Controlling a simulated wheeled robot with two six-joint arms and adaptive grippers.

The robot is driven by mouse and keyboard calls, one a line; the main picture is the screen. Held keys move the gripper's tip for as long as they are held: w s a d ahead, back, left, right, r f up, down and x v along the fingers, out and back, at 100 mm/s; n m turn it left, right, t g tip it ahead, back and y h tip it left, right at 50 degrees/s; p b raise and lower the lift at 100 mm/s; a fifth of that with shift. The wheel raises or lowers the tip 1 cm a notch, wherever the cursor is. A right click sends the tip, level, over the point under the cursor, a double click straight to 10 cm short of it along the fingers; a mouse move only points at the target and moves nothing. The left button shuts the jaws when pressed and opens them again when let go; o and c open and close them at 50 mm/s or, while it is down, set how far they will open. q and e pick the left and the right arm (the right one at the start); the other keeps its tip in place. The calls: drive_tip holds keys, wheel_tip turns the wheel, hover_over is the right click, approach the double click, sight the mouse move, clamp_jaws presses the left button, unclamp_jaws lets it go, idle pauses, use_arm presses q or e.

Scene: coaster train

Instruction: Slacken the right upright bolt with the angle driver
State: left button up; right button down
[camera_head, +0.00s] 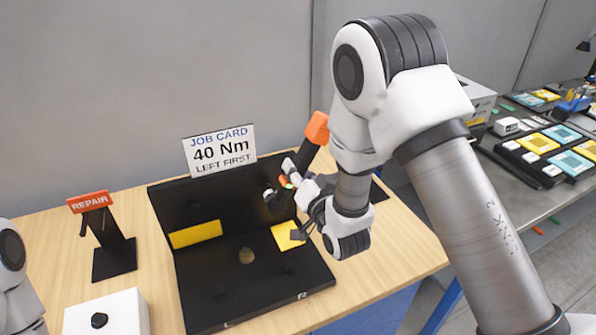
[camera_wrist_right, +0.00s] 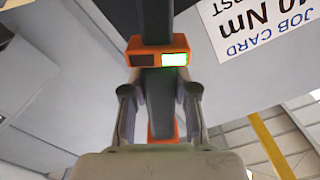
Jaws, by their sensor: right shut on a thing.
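My right gripper (camera_head: 297,183) is shut on the angle driver (camera_head: 316,130), which has a dark body and an orange end. The driver is tilted, orange end up, in front of the black fixture's upright panel (camera_head: 180,207). The wrist view shows the driver (camera_wrist_right: 156,95) between both fingers of the right gripper (camera_wrist_right: 158,100). A small green display is lit on its orange band. A small grey, round part (camera_head: 269,195) shows at the driver's lower end, close to the panel; I cannot tell whether it touches a bolt. The right upright bolt is not clearly visible. My left gripper is out of view.
A job card (camera_head: 220,150) reads "40 Nm, left first". A REPAIR stand (camera_head: 112,255) and a white box with a black knob (camera_head: 106,315) are at left. A cluttered grey bench (camera_head: 520,195) is at right.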

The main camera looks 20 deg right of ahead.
drive_tip(key=shift+w+r, duration=0.1)
drive_tip(key=shift+w, duration=0.65)
drive_tip(key=shift+w+b, duration=0.3)
drive_tip(key=shift+w, duration=0.6)
idle(1.8)
idle(0.6)
drive_tip(key=shift+s+r+b, duration=0.15)
drive_tip(key=shift+s+b, duration=0.05)
drive_tip(key=shift+b, duration=0.35)
idle(1.7)
drive_tip(key=shift+s, duration=0.1)
